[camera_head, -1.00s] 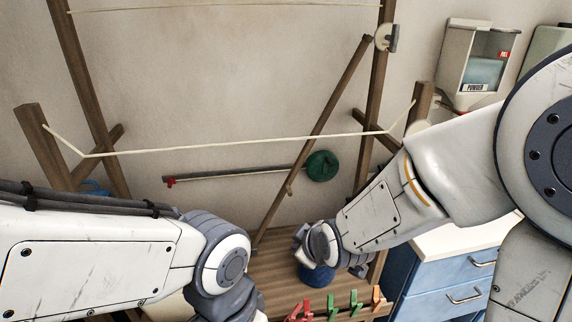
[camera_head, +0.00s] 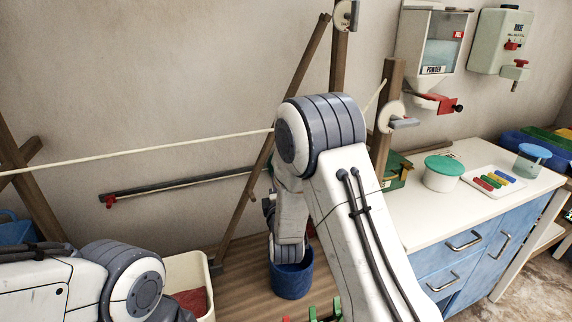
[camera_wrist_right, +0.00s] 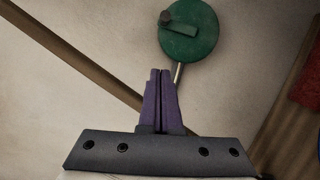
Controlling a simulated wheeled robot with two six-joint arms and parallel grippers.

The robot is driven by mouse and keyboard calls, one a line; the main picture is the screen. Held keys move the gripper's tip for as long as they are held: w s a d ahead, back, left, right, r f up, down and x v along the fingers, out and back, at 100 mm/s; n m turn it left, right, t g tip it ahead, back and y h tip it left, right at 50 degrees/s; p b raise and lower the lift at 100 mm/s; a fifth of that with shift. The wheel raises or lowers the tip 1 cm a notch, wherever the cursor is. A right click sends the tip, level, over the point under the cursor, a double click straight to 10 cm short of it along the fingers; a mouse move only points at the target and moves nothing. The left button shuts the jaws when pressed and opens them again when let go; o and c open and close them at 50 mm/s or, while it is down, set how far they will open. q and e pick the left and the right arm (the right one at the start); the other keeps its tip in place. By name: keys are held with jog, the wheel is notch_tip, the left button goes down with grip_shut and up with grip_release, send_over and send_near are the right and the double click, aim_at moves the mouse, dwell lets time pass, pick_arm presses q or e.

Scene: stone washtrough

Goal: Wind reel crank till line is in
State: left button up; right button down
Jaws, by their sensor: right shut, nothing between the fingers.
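In the right wrist view a round green reel (camera_wrist_right: 187,30) carries a short green crank arm (camera_wrist_right: 178,29) with a dark knob (camera_wrist_right: 166,17) at its upper left. My right gripper (camera_wrist_right: 160,72) is shut and empty, its purple fingers pointing at the wall just below the reel, apart from the knob in the picture. In the head view my right arm hides the reel. A grey bar (camera_head: 165,185) on the wall runs toward it, with a pale line along it and a red piece (camera_head: 110,202) at its left end. My left gripper is out of view.
A slanting wooden pole (camera_head: 250,180) stands beside my right arm. A blue pot (camera_head: 291,277) sits on the slatted bench (camera_head: 240,255). A cream rope (camera_head: 150,148) crosses above the bar. A white counter (camera_head: 440,208) with a green-lidded tub (camera_head: 444,172) lies to the right.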

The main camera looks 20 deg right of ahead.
jog(key=w+d+p, duration=0.1)
jog(key=w+d, duration=0.4)
jog(key=w, duration=0.1)
jog(key=shift+r, duration=0.3)
jog(key=shift+d, duration=0.2)
jog(key=shift+w+a, duration=0.1)
